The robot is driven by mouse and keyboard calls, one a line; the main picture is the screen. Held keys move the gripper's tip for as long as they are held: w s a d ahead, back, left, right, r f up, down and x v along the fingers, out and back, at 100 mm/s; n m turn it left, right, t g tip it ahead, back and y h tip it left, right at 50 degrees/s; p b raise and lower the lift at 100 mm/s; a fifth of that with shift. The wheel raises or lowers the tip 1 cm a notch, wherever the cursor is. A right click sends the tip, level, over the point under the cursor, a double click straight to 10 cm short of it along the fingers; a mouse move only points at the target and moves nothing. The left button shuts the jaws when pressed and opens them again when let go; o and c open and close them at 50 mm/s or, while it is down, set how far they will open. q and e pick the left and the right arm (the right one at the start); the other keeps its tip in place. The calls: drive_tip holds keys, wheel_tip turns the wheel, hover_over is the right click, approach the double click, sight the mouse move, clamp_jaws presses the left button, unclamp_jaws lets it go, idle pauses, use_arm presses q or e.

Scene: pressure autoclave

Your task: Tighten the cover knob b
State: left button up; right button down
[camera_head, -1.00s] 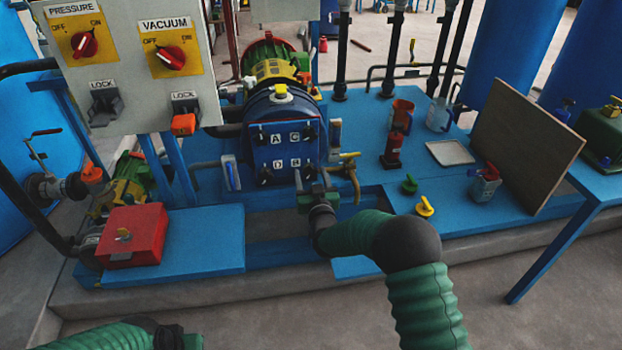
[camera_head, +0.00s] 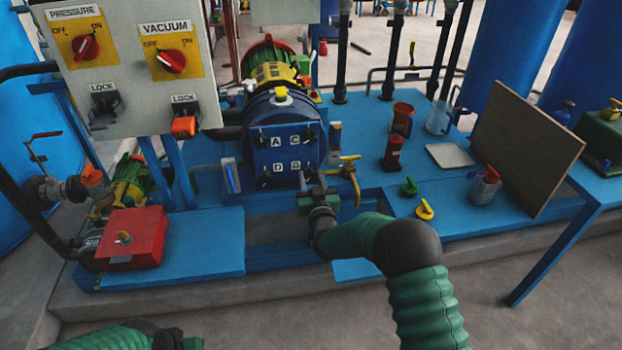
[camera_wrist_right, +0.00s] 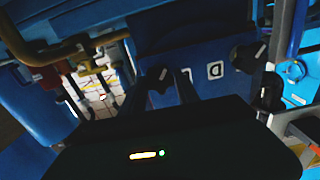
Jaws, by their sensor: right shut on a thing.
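In the right wrist view, dark knob b (camera_wrist_right: 160,77) shows at the fingertips (camera_wrist_right: 172,82). The D label and another dark knob (camera_wrist_right: 248,57) are to its right there. My left gripper (camera_head: 176,340) is low at the bottom left, far from the cover; its jaws are not clear.
A brass tap (camera_head: 351,175) is just right of my right gripper. A control panel (camera_head: 128,70) stands at the upper left, above a red box (camera_head: 132,238). Green (camera_head: 409,187) and yellow (camera_head: 425,209) valve handles lie on the blue bench, near a leaning board (camera_head: 525,145).

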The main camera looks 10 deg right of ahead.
drive_tip(key=m, duration=0.4)
drive_tip(key=shift+d+f+b, duration=0.1)
drive_tip(key=shift+b, duration=0.25)
drive_tip(key=m+b, duration=0.1)
drive_tip(key=m, duration=0.3)
drive_tip(key=shift+d+f+m, duration=0.1)
drive_tip(key=shift+m, duration=0.2)
drive_tip(key=m, duration=0.3)
drive_tip(key=shift+m+b, duration=0.3)
drive_tip(key=shift+b, duration=0.05)
drive_tip(key=m, duration=0.2)
drive_tip(key=m+b, duration=0.1)
drive_tip(key=m, duration=0.1)
drive_tip(key=shift+d+f+m, duration=0.1)
drive_tip(key=shift+f+m, duration=0.1)
drive_tip(key=shift+m, duration=0.1)
drive_tip(key=m, duration=0.2)
drive_tip(key=m+b, duration=0.1)
drive_tip(key=m, duration=0.3)
drive_tip(key=shift+f+b, duration=0.25)
drive_tip(key=shift+b, duration=0.1)
drive_tip(key=m+b, duration=0.1)
drive_tip(key=m, duration=0.4)
drive_tip(key=shift+s+m+b, duration=0.1)
drive_tip(key=shift+m+b, duration=0.2)
drive_tip(key=shift+a, duration=0.2)
